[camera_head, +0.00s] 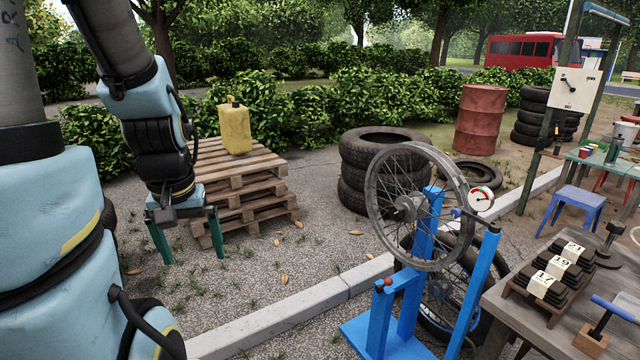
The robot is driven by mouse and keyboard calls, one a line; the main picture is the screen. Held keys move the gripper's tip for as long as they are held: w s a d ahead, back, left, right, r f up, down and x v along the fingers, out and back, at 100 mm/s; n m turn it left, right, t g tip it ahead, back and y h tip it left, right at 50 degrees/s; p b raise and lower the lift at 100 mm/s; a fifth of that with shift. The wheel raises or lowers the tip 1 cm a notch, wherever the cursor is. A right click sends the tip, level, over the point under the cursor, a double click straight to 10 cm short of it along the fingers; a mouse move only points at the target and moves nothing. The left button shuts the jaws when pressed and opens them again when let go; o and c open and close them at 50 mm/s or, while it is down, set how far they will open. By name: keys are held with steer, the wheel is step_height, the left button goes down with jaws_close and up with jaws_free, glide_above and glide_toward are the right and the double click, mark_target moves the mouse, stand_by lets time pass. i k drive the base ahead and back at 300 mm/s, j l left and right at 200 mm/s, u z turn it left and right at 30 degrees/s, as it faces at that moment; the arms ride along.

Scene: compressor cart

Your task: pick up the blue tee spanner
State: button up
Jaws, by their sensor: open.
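The blue tee spanner (614,308) is at the lower right, above the grey workbench (497,298). Its blue crossbar is on top, and its dark shaft slants down to a small wooden block (590,340). The right end of the crossbar is close to the picture's edge. My gripper (188,238) hangs at the left with its two green fingers apart, pointing down. It is open and empty, in front of the pallets and far to the left of the spanner.
On the bench, a rack of black blocks (552,281) labelled 17, 19 and 21 stands left of the spanner. A blue wheel stand (380,325) with a spoked wheel (372,195) stands between my gripper and the bench. Pallets (235,165) carry a yellow can (235,131).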

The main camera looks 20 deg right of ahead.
mark_target(611, 309)
steer(key=k+l+z, duration=0.15)
steer(key=l, duration=0.5)
steer(key=k+l+z, duration=0.15)
steer(key=l, duration=0.55)
steer(key=l+z, duration=0.2)
steer(key=l, duration=0.45)
